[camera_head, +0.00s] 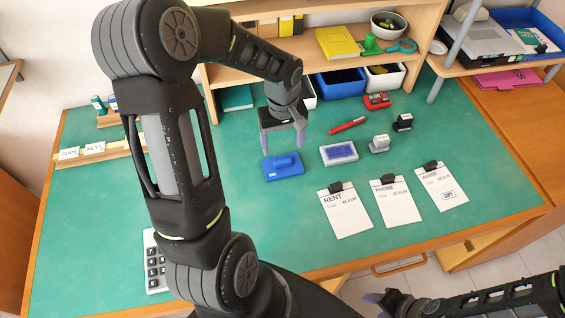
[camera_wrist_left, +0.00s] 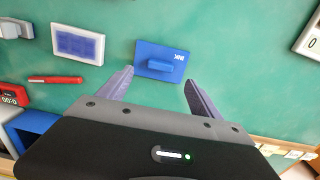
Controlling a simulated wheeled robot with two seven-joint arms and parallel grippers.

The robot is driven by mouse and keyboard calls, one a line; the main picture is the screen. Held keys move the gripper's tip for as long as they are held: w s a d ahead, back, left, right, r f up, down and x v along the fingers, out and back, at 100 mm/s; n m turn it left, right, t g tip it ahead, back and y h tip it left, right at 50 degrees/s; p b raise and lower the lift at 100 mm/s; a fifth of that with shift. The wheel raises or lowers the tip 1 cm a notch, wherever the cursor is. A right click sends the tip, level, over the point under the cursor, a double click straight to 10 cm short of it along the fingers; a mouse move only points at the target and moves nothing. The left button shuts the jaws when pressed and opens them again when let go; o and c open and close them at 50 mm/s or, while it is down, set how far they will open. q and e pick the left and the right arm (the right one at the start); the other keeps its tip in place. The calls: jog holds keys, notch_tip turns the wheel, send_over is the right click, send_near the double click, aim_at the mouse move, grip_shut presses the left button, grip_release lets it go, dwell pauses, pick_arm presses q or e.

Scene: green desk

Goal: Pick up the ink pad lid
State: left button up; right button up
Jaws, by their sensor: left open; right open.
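The blue ink pad lid (camera_head: 282,166) lies flat on the green desk, with a raised blue handle bar on top. It also shows in the left wrist view (camera_wrist_left: 172,56), with small white lettering near one edge. The ink pad (camera_head: 339,153) is a pale tray with a blue pad, lying to the right of the lid. My left gripper (camera_head: 283,145) is open and empty above and just behind the lid. In the left wrist view its two fingers (camera_wrist_left: 156,85) stand apart, on either side below the lid. My right gripper (camera_head: 384,299) is low at the front, away from the desk objects.
A red marker (camera_head: 347,125), a red device (camera_head: 376,101) and two stamps (camera_head: 379,144), (camera_head: 402,122) lie at the right. Three clipboards (camera_head: 345,210), (camera_head: 395,202), (camera_head: 442,187) lie in front. Shelf bins (camera_head: 340,84) stand behind. A calculator (camera_head: 155,262) is at left, partly hidden by my arm.

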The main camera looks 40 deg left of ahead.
aim_at(282, 161)
pick_arm(q)
jog(key=shift+f, duration=1.05)
jog(key=shift+f, duration=0.25)
notch_tip(282, 161, down, 5)
jog(key=shift+r+p, duration=0.15)
jog(key=shift+p, duration=0.6)
jog(key=c, duration=1.4)
